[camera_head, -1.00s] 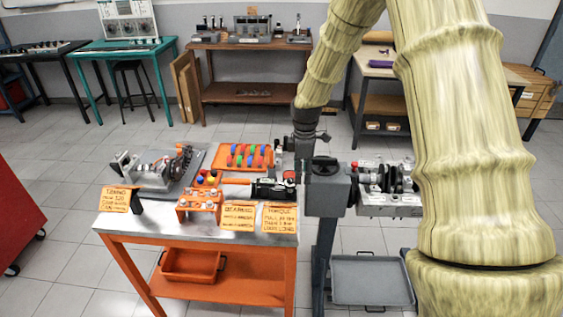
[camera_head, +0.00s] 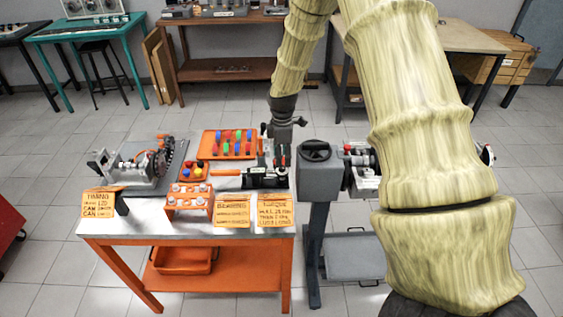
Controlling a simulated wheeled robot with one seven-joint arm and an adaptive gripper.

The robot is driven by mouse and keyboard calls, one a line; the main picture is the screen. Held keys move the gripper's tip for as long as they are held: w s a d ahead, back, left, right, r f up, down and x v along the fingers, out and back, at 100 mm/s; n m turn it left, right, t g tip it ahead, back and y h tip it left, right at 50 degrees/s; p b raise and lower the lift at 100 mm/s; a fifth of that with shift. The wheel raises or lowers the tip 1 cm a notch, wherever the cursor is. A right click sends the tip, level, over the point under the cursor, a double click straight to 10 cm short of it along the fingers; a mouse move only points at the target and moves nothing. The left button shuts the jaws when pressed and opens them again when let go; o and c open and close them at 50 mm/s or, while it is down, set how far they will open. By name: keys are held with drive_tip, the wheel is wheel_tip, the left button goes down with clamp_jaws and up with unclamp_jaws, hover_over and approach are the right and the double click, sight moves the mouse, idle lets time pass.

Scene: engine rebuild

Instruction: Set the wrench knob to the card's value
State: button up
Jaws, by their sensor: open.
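The torque card (camera_head: 274,210) stands at the front right of the orange-framed workbench. It is yellow-orange with handwriting too small to read for sure. A black device with a grey and white part (camera_head: 263,178) lies on the bench behind the cards; it may be the wrench, but I cannot make out its knob or setting. My gripper (camera_head: 276,148) points down above the bench's back right corner, behind this device. It is open and small in view, and I see nothing held in it.
A timing card (camera_head: 102,203) and a bearing card (camera_head: 232,211) stand along the front edge. An orange tray (camera_head: 204,152) of coloured pieces, an orange rack (camera_head: 189,197) and an engine assembly (camera_head: 137,165) crowd the bench. A grey pedestal (camera_head: 319,180) stands close on the right.

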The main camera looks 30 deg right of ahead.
sight(282, 168)
drive_tip(key=shift+s+f, duration=0.15)
drive_tip(key=shift+f, duration=0.25)
drive_tip(key=shift+f+p, duration=0.55)
drive_tip(key=shift+f, duration=1.1)
drive_tip(key=shift+c, duration=0.2)
clamp_jaws()
